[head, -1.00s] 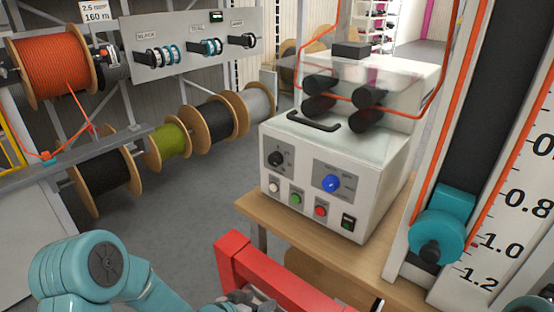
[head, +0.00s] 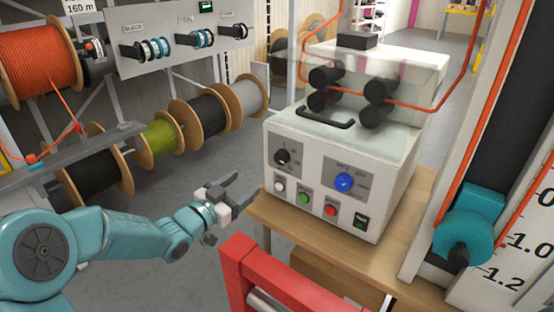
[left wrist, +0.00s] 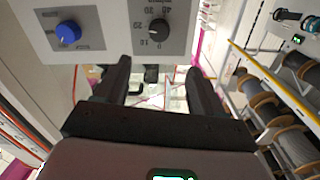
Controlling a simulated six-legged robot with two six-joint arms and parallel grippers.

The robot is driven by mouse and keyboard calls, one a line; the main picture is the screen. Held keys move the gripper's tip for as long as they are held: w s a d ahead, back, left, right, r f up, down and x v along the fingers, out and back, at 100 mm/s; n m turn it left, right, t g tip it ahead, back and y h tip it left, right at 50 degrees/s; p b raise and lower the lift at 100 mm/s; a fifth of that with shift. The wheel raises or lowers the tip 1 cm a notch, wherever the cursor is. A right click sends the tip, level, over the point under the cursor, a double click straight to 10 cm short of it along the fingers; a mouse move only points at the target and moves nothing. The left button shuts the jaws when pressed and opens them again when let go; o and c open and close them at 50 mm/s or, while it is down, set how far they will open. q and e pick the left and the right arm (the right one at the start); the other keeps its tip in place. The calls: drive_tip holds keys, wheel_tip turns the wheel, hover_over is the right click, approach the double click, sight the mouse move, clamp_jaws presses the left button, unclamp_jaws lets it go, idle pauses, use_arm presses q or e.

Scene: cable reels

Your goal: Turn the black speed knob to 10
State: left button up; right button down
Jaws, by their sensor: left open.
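The black speed knob (head: 282,157) is on the left dial plate on the front of the white machine (head: 395,225). In the left wrist view the black knob (left wrist: 158,30) shows upside down, with numbers such as 0, 10, 20 and 40 around it; its pointer is too small to read surely. My left gripper (head: 246,187) is open and empty, in front of and below the knob, to its left in the head view. In the left wrist view the gripper's fingers (left wrist: 158,70) are apart, with the knob beyond them. My right gripper is out of view.
A blue knob (head: 344,182) sits right of the black one. White (head: 280,185), green (head: 304,197) and red (head: 331,210) buttons lie below. The machine stands on a wooden bench (head: 290,222). A red frame (head: 238,262) rises in front. Cable reels (head: 205,118) hang at left.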

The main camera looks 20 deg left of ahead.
sight(279, 158)
use_arm(q)
drive_tip(key=p+x, duration=0.2)
drive_tip(key=x, duration=1.1)
drive_tip(key=shift+d+p, duration=0.1)
drive_tip(key=shift+p, duration=0.3)
drive_tip(key=shift+w+d, duration=0.1)
drive_tip(key=shift+w, duration=0.45)
drive_tip(key=shift+w+d, duration=0.1)
drive_tip(key=shift+w, duration=0.05)
drive_tip(key=c, duration=1.1)
